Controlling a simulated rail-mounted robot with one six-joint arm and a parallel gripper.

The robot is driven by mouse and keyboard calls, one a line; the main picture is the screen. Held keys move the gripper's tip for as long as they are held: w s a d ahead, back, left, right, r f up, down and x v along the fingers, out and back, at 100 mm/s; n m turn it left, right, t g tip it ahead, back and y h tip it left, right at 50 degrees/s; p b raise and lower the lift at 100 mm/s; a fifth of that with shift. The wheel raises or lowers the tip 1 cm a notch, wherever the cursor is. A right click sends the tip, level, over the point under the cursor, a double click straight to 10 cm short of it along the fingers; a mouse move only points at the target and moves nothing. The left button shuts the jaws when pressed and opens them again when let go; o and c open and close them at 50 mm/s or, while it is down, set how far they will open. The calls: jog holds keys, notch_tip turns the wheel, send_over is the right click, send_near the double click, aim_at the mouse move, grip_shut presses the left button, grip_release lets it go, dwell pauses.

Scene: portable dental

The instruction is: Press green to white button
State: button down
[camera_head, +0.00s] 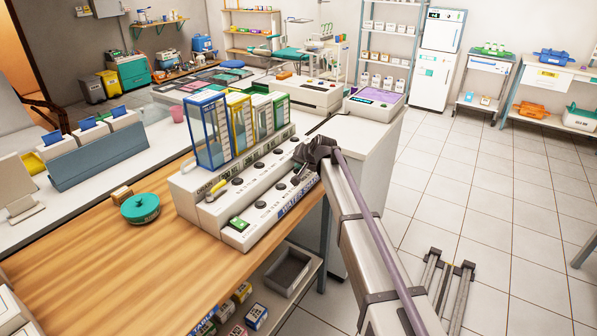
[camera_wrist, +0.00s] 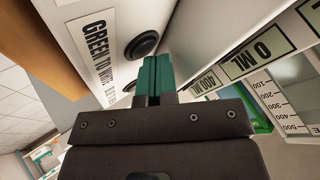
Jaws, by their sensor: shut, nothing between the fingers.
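A pale control panel (camera_head: 245,195) with several round black buttons stands on the wooden bench. In the wrist view a label reading "GREEN TO WHI…" (camera_wrist: 93,48), partly cut off by my gripper, sits beside a black round button (camera_wrist: 144,44). My gripper (camera_wrist: 155,62) is shut and empty, its teal fingertips close to that button. I cannot tell whether they touch it. In the head view my gripper (camera_head: 298,171) is at the panel's right end, and my arm hides part of it. Blue (camera_head: 207,130), yellow (camera_head: 238,122) and green (camera_head: 260,117) framed clear containers stand behind the buttons.
A volume scale with "0 ML" and "400 ML" labels (camera_wrist: 240,65) is right of my fingers in the wrist view. A round green object (camera_head: 140,208) lies on the bench at left. The tiled floor (camera_head: 480,200) on the right is mostly clear.

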dwell(0.5)
jog(key=shift+r+p, duration=0.75)
jog(key=shift+p, duration=0.05)
notch_tip(320, 180, up, 5)
jog(key=p, duration=0.5)
jog(key=shift+r, duration=0.1)
